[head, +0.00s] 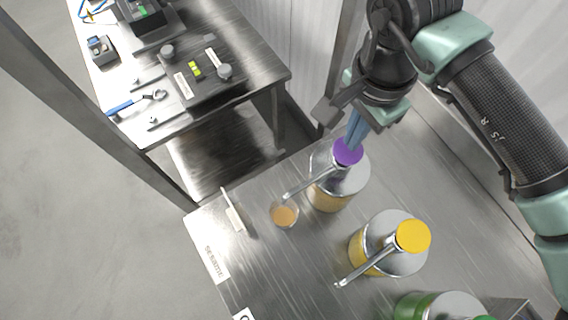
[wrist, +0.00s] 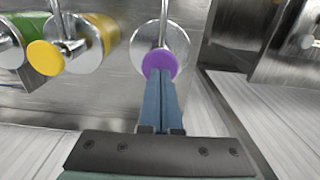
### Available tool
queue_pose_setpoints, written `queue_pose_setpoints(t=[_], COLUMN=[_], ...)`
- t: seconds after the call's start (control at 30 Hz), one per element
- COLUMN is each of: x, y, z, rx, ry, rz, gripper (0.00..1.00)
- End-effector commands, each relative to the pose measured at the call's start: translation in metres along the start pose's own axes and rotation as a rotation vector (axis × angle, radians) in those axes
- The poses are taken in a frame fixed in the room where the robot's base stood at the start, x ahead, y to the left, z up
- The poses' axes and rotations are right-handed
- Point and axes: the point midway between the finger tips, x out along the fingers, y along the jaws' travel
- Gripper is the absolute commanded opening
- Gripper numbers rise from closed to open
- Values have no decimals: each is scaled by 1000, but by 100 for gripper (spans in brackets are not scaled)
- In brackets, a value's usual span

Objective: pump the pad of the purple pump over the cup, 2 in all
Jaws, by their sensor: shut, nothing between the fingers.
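The purple pump's pad (head: 348,152) tops a clear jar with a silver lid (head: 322,163) and amber contents. Its spout (head: 300,187) points down-left toward a small clear cup (head: 284,214), which holds some orange-amber liquid. My gripper (head: 354,138) is shut and empty, with its blue fingertips right at the purple pad in the head view. In the wrist view the shut fingers (wrist: 162,84) reach to the purple pad (wrist: 159,64) and overlap its lower edge. I cannot tell whether they press on it. The cup is not seen in the wrist view.
A yellow-topped pump (head: 413,236) and a green-topped pump (head: 440,306) stand nearer on the same metal table (head: 290,262). A small upright plate (head: 232,210) stands left of the cup. Another bench (head: 240,78) with tools is beyond a gap.

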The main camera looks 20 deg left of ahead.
Motion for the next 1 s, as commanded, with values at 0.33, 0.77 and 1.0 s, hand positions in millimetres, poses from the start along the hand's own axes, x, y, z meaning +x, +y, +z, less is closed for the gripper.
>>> queue_pose_setpoints(t=[0.33, 0.77, 1.0], x=[10, 22, 30], y=[0, 0, 0], z=[0, 0, 0], rx=[0, 0, 0], ry=[1, 0, 0], rz=[0, 0, 0], gripper=[0, 0, 0])
